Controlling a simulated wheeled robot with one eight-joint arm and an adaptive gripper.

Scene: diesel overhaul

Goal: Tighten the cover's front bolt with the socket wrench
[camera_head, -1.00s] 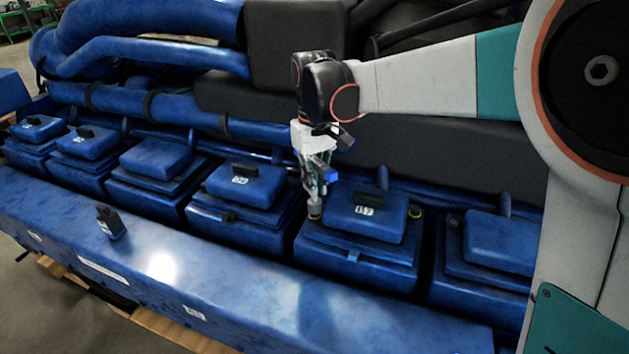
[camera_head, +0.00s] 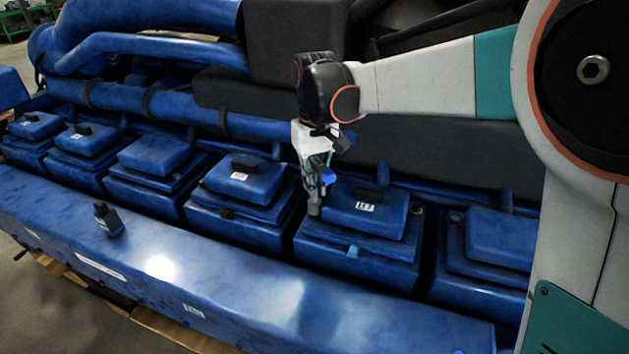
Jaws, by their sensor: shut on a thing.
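The cover (camera_head: 366,215) is a blue, stepped block with a white label and a dark handle on top, on the engine's row of similar covers. My gripper (camera_head: 318,168) is above its left edge and points down. It is shut on the socket wrench (camera_head: 314,203), whose grey socket reaches down to the left edge of the cover. The bolt under the socket is hidden, so I cannot tell how far it is seated.
Neighbouring blue covers stand close on the left (camera_head: 245,185) and right (camera_head: 500,238). Blue pipes (camera_head: 160,55) and dark parts run behind. A small black object (camera_head: 109,220) stands on the long blue ledge (camera_head: 240,300) in front, which is otherwise mostly bare.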

